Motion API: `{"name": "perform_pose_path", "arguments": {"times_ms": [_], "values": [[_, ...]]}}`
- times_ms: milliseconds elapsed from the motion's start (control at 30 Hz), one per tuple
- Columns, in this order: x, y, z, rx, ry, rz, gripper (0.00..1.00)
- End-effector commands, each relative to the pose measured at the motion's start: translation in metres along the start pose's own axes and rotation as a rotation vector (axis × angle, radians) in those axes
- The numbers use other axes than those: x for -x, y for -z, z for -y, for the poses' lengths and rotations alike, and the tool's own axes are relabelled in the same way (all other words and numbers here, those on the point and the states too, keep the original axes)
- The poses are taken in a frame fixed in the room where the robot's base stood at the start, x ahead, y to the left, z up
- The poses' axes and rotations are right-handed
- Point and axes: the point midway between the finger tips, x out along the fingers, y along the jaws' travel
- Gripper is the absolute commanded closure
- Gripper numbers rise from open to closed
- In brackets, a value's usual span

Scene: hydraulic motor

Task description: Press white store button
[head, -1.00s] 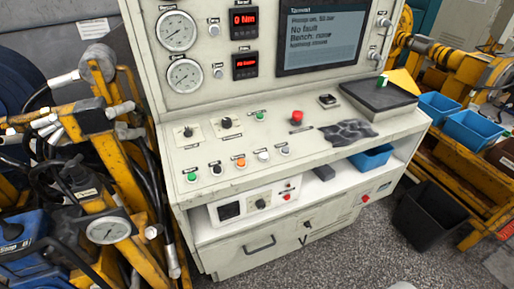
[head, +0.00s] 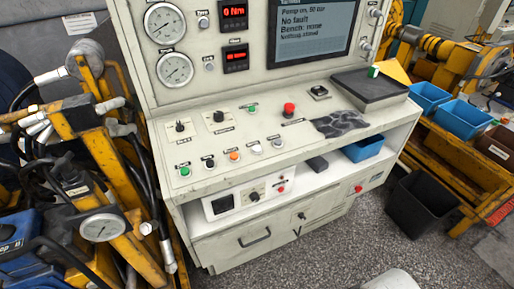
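A front row of round buttons runs along the sloped desk of the pale console (head: 225,262). From left they are green (head: 184,172), black (head: 209,163), orange (head: 234,156), then two whitish ones, a left white button (head: 256,150) and a right white button (head: 277,144). Their labels are too small to read, so I cannot tell which is the store button. Nothing touches either white button. My gripper is not in view.
A red mushroom knob (head: 289,108), a dark crumpled cloth (head: 340,123) and a black tray (head: 370,88) lie right of the buttons. Yellow machinery (head: 130,180) crowds the left. A black bin (head: 422,205) stands on the floor at right. The space before the console is mostly clear.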

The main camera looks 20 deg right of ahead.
Motion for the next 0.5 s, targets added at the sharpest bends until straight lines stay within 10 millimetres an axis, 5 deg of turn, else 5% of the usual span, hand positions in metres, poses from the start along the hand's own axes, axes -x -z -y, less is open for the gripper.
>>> {"name": "perform_pose_path", "arguments": {"times_ms": [267,500], "values": [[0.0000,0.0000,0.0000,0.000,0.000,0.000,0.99],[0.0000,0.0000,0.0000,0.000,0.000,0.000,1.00]]}}
